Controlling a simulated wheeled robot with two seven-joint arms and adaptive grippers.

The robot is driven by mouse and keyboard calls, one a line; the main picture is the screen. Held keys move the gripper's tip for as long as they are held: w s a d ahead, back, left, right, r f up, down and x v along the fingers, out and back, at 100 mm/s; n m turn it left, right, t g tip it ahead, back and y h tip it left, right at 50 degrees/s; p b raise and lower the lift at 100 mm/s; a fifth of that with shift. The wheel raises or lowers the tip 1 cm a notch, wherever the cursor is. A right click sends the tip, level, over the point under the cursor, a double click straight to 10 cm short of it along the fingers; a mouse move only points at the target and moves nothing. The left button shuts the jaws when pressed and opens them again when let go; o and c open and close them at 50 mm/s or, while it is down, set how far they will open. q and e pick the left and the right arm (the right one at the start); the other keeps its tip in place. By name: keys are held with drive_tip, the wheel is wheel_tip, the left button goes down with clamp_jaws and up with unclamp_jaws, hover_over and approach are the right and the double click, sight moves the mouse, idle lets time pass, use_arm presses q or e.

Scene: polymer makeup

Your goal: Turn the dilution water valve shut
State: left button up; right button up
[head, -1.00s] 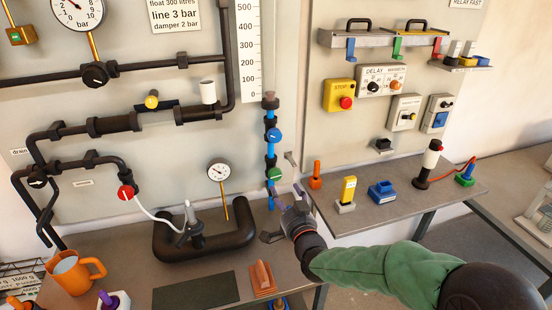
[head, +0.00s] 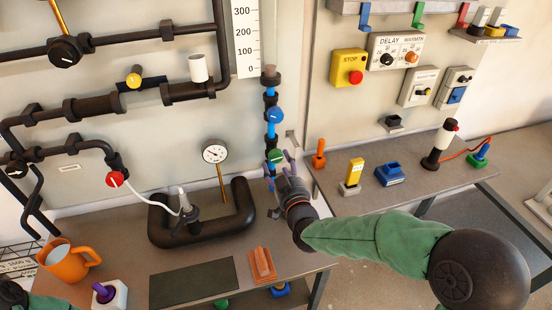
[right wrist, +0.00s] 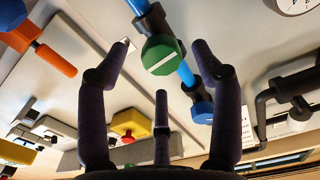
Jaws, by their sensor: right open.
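A blue vertical pipe (head: 269,135) on the wall panel carries a blue round knob (head: 275,115) and, below it, a green round knob (head: 276,155). I see no label naming either one. My right gripper (head: 280,170) is open at the green knob, partly covering the pipe's lower end in the head view. In the right wrist view, the green knob (right wrist: 160,58) with a slanted white line lies between and beyond the spread fingertips (right wrist: 162,47); I see no contact. My left gripper is out of view.
A pressure gauge (head: 215,152), a thick black pipe loop (head: 161,230) and a red knob (head: 115,179) are to the left. An orange block (head: 262,264) lies on the bench below. An orange post (head: 319,153) and a yellow switch (head: 355,172) stand close on the right shelf.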

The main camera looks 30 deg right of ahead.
sight(277, 159)
drive_tip(key=shift+b+x, duration=0.3)
drive_tip(key=shift+x, duration=1.8)
